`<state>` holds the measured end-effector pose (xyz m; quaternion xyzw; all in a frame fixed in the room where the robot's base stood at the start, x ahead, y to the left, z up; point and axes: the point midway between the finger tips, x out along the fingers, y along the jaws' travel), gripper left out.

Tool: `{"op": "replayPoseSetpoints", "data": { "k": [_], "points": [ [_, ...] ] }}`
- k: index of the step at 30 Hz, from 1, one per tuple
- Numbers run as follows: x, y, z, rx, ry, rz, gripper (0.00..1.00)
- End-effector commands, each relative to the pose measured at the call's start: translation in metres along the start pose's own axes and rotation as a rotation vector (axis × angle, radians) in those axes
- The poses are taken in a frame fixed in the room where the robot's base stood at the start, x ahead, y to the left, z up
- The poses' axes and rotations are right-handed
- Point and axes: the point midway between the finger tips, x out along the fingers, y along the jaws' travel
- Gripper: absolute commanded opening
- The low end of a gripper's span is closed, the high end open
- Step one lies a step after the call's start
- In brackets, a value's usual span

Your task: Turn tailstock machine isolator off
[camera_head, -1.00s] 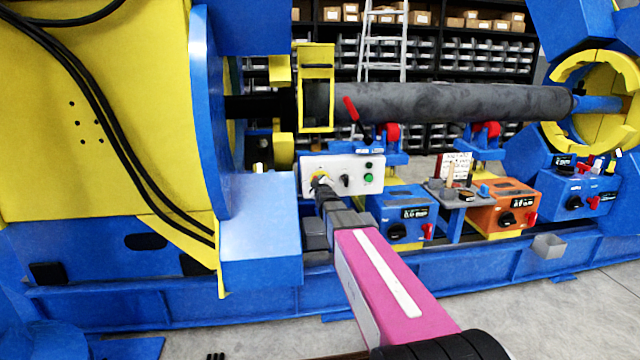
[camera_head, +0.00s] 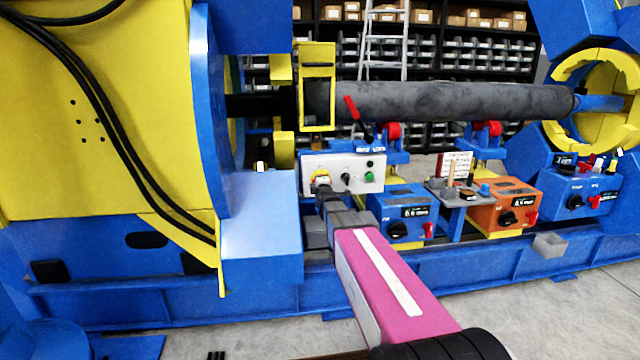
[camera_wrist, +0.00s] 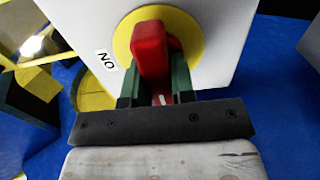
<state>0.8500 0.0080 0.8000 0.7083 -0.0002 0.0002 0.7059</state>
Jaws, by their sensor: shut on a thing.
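The isolator is a red handle (camera_wrist: 150,50) on a round yellow plate (camera_wrist: 188,30), on a white box. In the wrist view, a black "ON" label (camera_wrist: 105,60) sits left of the plate, and the handle stands nearly upright, its white mark at the lower end, away from the label. My gripper (camera_wrist: 154,78) is shut on the handle, one green finger on each side. In the head view my gripper (camera_head: 322,188) reaches the left end of the white control panel (camera_head: 352,187) and hides most of the handle; some yellow plate shows above it.
The panel also carries a black selector (camera_head: 346,178) and a green button (camera_head: 369,177). A blue box (camera_head: 405,222) and an orange box (camera_head: 500,208) stand to the right. The long grey shaft (camera_head: 450,102) runs above. Grey floor (camera_head: 560,310) is open at the lower right.

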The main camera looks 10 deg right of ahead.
Motion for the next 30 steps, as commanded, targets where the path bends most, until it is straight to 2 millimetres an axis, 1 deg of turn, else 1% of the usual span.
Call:
{"op": "replayPoseSetpoints", "data": {
  "k": [15, 16, 18, 26, 30],
  "points": [
    [-0.0005, -0.0008, -0.0006, -0.023, 0.001, -0.002, 0.0],
    [-0.0005, -0.0008, -0.0006, -0.023, 0.001, -0.002, 0.3],
    [-0.0004, -0.0008, -0.0006, -0.022, 0.001, -0.002, 0.49],
    [-0.0004, -0.0004, -0.0002, -0.02, 0.0, -0.001, 0.49],
    [-0.005, -0.0003, -0.0002, -0.019, 0.0, -0.001, 0.49]
  ]
}}
